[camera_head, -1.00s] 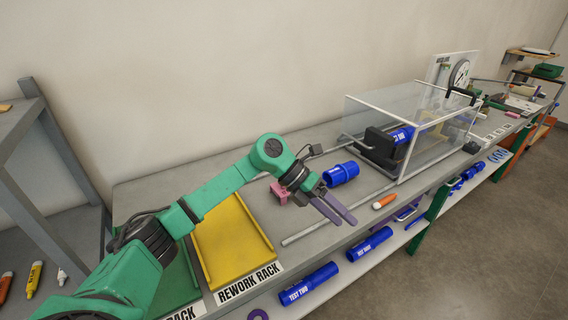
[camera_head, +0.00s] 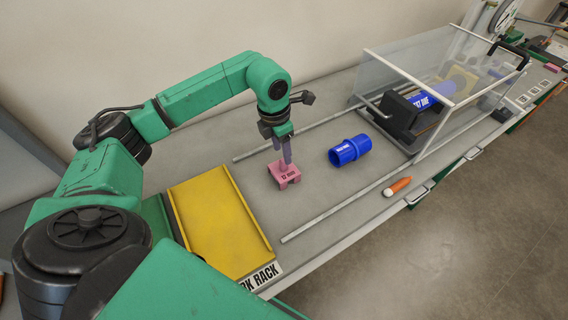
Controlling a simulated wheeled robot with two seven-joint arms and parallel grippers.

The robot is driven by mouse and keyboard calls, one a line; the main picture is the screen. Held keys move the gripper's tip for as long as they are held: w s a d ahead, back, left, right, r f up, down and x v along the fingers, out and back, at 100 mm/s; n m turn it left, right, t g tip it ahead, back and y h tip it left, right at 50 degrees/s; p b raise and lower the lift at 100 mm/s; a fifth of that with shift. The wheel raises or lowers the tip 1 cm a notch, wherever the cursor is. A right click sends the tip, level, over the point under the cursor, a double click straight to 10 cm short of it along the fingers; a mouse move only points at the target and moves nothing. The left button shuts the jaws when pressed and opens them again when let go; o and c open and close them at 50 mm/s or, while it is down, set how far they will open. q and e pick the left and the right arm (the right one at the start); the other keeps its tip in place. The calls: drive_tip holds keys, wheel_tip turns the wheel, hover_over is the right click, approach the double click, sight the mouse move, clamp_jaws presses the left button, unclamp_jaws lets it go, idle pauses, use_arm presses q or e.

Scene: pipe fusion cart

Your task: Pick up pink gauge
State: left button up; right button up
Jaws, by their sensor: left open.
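The pink gauge (camera_head: 284,175) is a small block with dark lettering on its front. It sits on the grey bench top between two rails, right of the yellow rack. My left gripper (camera_head: 286,163) points down right at the gauge, its purple-grey fingers over the gauge's top. The fingers overlap the gauge in this view, and I cannot tell whether they touch it. The left gripper is open. My right gripper is not in view.
A blue pipe coupling (camera_head: 350,150) lies right of the gauge. A yellow tray (camera_head: 219,222) labelled rework rack is at left. A clear-walled enclosure (camera_head: 424,76) stands at the back right. An orange marker (camera_head: 397,187) lies near the front edge.

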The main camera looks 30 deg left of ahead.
sight(284, 168)
use_arm(q)
drive_tip(key=f+p, duration=0.2)
drive_tip(key=f, duration=0.1)
drive_tip(key=w+f+p, duration=0.1)
drive_tip(key=f, duration=0.1)
drive_tip(key=shift+f, duration=0.25)
drive_tip(key=shift+s+d+f, duration=0.1)
drive_tip(key=shift+f, duration=0.15)
drive_tip(key=shift+c, duration=0.6)
clamp_jaws()
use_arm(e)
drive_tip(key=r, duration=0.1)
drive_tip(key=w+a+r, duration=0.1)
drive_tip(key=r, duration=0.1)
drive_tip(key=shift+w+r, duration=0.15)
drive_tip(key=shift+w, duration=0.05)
use_arm(q)
drive_tip(key=shift+r, duration=0.1)
